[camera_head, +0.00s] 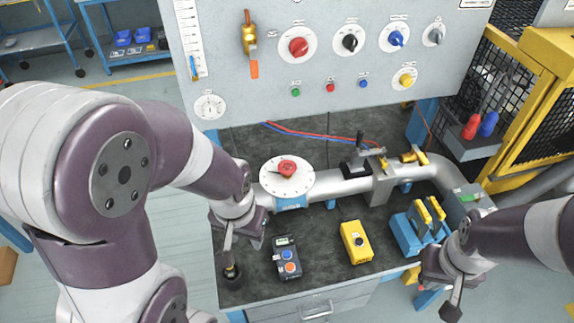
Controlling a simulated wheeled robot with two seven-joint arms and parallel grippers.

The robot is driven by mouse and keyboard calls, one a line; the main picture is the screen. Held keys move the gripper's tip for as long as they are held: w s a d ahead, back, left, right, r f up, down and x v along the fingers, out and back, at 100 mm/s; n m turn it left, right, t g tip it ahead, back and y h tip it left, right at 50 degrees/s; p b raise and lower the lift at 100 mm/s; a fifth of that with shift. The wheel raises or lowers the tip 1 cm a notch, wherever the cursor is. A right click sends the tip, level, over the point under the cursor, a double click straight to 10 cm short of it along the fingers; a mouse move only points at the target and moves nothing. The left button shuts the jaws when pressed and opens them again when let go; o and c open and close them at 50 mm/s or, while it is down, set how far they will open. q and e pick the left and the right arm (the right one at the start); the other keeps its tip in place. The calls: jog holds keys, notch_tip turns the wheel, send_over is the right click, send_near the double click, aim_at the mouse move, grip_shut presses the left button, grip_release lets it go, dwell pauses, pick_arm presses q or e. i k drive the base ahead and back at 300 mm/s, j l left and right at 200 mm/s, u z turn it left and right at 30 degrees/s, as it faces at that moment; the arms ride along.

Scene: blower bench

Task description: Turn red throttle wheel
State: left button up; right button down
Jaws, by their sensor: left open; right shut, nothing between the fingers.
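A red knob (299,47) on a round white dial is on the upright grey panel at the back. A second red wheel or knob (287,168) sits on a white disc (288,186) on top of the silver pipe. I cannot tell from the picture which one is the throttle wheel. My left gripper (240,240) is open and points down over the bench, left of and nearer than the white disc, apart from it. My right gripper (453,290) is shut and empty at the bench's right front, far from both red knobs.
The silver pipe (340,187) crosses the dark bench top (325,245). A handheld device (287,258), a yellow button box (356,242) and a blue-and-yellow block (415,230) stand in front. The panel (265,95) also bears black, blue, grey and yellow knobs. A yellow cage (530,110) stands right.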

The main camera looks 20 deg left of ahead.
aim_at(286, 171)
jog(key=l+z, duration=0.15)
jog(key=l, duration=0.25)
jog(key=i+l+z, duration=0.15)
jog(key=l, duration=0.25)
jog(key=i+l+z, duration=0.1)
jog(key=l, duration=0.3)
jog(key=i+l+z, duration=0.15)
jog(key=l, duration=0.2)
